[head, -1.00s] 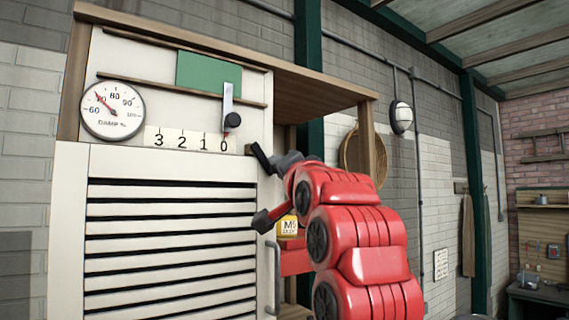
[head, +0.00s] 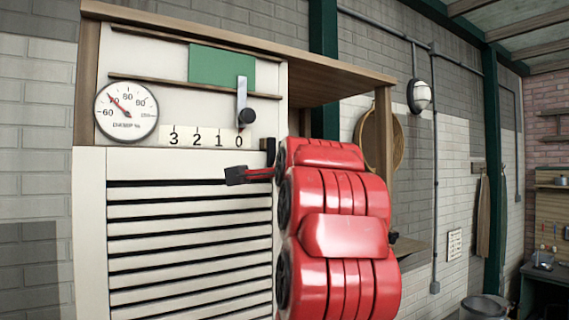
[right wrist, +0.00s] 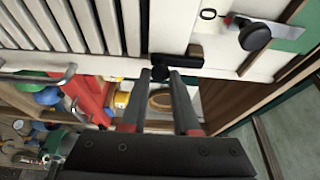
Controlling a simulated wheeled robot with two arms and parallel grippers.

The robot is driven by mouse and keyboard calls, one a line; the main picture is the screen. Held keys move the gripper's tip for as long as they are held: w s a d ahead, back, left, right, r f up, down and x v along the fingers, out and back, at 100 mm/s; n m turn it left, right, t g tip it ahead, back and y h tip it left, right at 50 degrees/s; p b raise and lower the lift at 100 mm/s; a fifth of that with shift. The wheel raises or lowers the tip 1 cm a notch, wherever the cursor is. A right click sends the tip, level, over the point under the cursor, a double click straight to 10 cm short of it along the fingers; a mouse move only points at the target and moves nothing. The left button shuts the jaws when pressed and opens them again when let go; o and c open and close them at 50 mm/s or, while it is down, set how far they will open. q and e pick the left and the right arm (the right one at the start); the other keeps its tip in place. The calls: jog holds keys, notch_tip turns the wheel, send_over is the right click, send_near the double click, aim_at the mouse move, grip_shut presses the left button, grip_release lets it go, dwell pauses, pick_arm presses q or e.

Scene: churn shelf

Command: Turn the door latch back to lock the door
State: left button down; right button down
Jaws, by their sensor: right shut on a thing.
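The white louvred door (head: 180,245) fills the lower left of the head view and looks closed. The black latch (right wrist: 161,63) is at the door's upper corner, at the seam with the white panel, in the right wrist view. My right gripper (right wrist: 161,76) is shut on the latch, with its two dark fingers on either side of it. In the head view my red right arm hides most of the latch and the door's right edge, and my right gripper (head: 257,163) shows only in part. My left gripper is not in view.
Above the door are a round dial (head: 126,111), a number strip (head: 206,138) and a grey lever with a black knob (head: 245,113). A grey door handle (right wrist: 38,77) is left of the fingers in the wrist view. An open wooden shelf bay lies right of the door.

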dwell(0.5)
jog(key=c, duration=0.7)
grip_release()
jog(key=shift+o, duration=0.2)
